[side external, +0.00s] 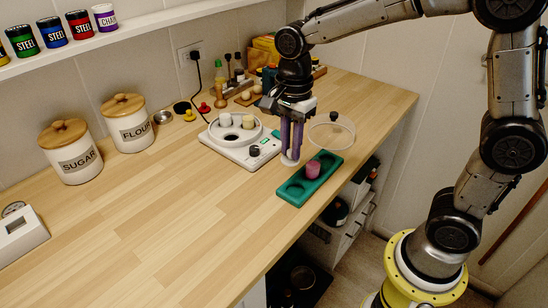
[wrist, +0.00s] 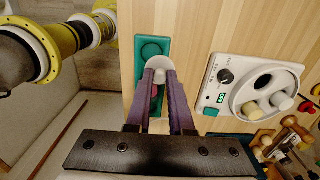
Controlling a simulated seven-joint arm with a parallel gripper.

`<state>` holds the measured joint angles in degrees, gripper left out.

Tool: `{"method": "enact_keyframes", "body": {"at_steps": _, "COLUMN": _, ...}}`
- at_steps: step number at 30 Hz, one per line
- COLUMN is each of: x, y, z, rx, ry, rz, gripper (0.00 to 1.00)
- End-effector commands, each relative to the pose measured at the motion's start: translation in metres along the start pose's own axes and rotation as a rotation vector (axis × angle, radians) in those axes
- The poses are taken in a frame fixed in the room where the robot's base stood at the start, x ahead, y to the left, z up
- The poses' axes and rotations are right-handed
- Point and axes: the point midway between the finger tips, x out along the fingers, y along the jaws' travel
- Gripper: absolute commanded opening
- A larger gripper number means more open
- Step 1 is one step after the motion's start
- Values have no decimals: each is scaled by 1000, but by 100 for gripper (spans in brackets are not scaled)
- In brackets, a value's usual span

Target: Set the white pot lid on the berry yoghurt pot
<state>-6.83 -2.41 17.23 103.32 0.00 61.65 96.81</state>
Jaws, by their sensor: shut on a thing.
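My gripper (side external: 290,155), with purple fingers, is shut on the white pot lid (side external: 289,160) and holds it above the counter, beside the green tray (side external: 307,186). In the wrist view the lid (wrist: 158,65) sits between the fingertips, over the tray (wrist: 150,46). The pink berry yoghurt pot (side external: 313,170) stands upright in the tray, to the right of the lid in the side view. In the wrist view only a bit of pink pot (wrist: 154,90) shows between the fingers; the rest is hidden.
A white yoghurt maker (side external: 244,158) with pots in its round opening stands behind the tray. A clear round cover (side external: 331,131) lies to the right. Jars, small knobbed items and boxes line the wall.

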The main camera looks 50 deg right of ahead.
Motion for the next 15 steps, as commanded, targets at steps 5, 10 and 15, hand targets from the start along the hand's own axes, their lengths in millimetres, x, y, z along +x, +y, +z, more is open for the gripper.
{"method": "enact_keyframes", "body": {"at_steps": 5, "x": -17, "y": 42, "z": -5, "rx": 0, "ry": 0, "rz": 0, "gripper": 0}}
{"method": "enact_keyframes", "body": {"at_steps": 10, "x": -28, "y": 68, "z": -8, "rx": 0, "ry": 0, "rz": 1, "gripper": 0}}
{"method": "enact_keyframes", "body": {"at_steps": 15, "x": -34, "y": 81, "z": -10, "rx": -18, "ry": 0, "rz": 2, "gripper": 0}}
